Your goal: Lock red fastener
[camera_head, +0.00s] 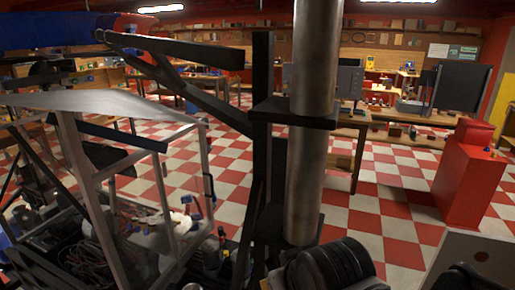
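I cannot pick out a red fastener for certain in the head view. Small blue and red parts (196,214) sit inside an open metal frame (82,185) at the left, too small to identify. A blue and red curved body (62,32) fills the top left corner, partly cut off by the picture edge. Whether it belongs to the ducted rotor I cannot tell. No gripper fingers can be made out in this view, so what my gripper holds is hidden.
A thick metal column (314,130) and black struts (262,150) block the middle. Wires (85,262) and machinery crowd the lower left. A red cabinet (465,185) stands right. Workbenches (395,120) line the back. The red-and-white checkered floor (385,205) is open right of the column.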

